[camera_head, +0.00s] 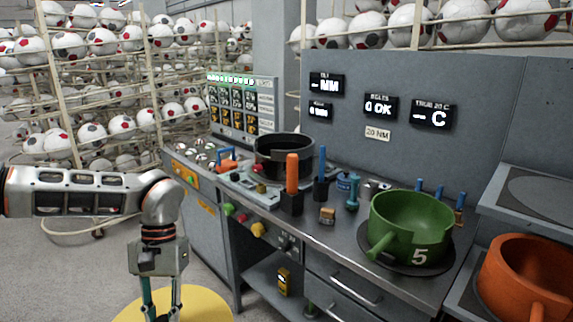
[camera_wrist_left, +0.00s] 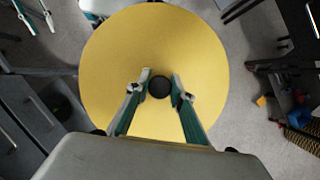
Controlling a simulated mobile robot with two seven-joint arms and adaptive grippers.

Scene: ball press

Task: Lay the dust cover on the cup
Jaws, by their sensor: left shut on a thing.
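The dust cover (camera_wrist_left: 205,50) is a wide yellow disc with a round black knob (camera_wrist_left: 159,87) in its middle. My left gripper (camera_wrist_left: 162,76) is shut on this knob and holds the cover out over the floor, left of the bench. In the head view the cover (camera_head: 205,303) shows only in part, cut off by the lower edge. A green cup (camera_head: 408,222) marked 5 stands on a dark round plate on the bench. A dark cup (camera_head: 284,160) stands further back, and an orange cup (camera_head: 525,275) is at the right edge. My right gripper (camera_wrist_left: 43,31) shows open and empty in the wrist view.
Tools with orange (camera_head: 292,173) and blue handles (camera_head: 322,165) stand upright on the bench between the dark and green cups. A grey panel with displays (camera_head: 380,106) rises behind. Racks of balls fill the back left. Open floor (camera_head: 95,280) lies left of the bench.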

